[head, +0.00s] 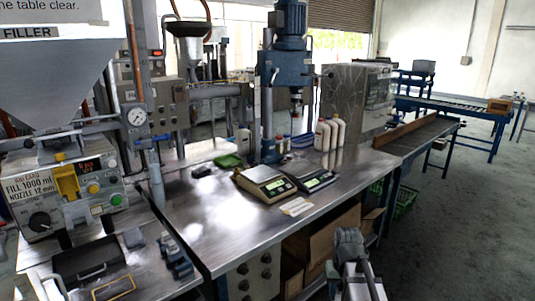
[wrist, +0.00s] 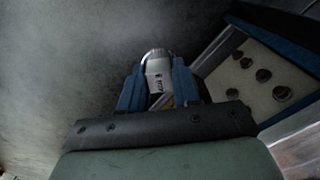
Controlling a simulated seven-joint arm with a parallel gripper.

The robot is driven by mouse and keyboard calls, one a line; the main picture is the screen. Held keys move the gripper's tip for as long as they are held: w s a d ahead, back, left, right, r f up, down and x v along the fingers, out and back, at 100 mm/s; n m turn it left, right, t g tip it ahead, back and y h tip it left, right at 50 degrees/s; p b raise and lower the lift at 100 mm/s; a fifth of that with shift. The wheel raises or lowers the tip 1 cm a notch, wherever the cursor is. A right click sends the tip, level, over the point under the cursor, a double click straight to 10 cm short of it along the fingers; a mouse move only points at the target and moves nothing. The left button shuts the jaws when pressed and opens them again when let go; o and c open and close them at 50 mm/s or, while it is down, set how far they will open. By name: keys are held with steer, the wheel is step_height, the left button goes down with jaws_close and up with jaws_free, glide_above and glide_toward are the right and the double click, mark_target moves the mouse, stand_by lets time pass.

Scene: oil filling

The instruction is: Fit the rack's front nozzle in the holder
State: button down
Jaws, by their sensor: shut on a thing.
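In the wrist view, my gripper (wrist: 157,88) has two blue fingers shut on a short silver nozzle (wrist: 155,66) with a white label. The print on the label is too small to read surely. The nozzle sits between the fingertips, apart from any fitting. In the head view, part of my arm shows at the bottom, right of centre, and the fingers cannot be made out. A small dark blue rack (head: 176,256) appears on the steel surface at lower left. The filler (head: 62,185) stands left, its panel reading "FILL 1000 ml NOZZLE 12 mm". I cannot make out the holder clearly.
The steel table (head: 205,228) carries two scales (head: 264,184), white bottles (head: 322,134) and a green tray (head: 228,160). A black tray (head: 88,262) and a yellow outline lie at lower left. A cabinet panel (wrist: 262,75) with round knobs is close to my gripper. Open floor lies right.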

steer(key=s+f, duration=0.3)
steer(key=a+r+n, duration=0.2)
steer(key=a+n, duration=0.1)
steer(key=a, duration=1.1)
steer(key=w+a+r+m, duration=0.3)
steer(key=a+r+m, duration=0.1)
steer(key=a, duration=0.8)
steer(key=w+a+r+m, duration=0.4)
steer(key=a+r, duration=0.2)
steer(key=a, duration=0.7)
steer(key=w+a+r+m, duration=0.3)
steer(key=a+r, duration=0.3)
steer(key=a, duration=0.7)
steer(key=shift+w+a+m, duration=0.15)
steer(key=shift+a+m, duration=0.05)
steer(key=shift+m, duration=0.3)
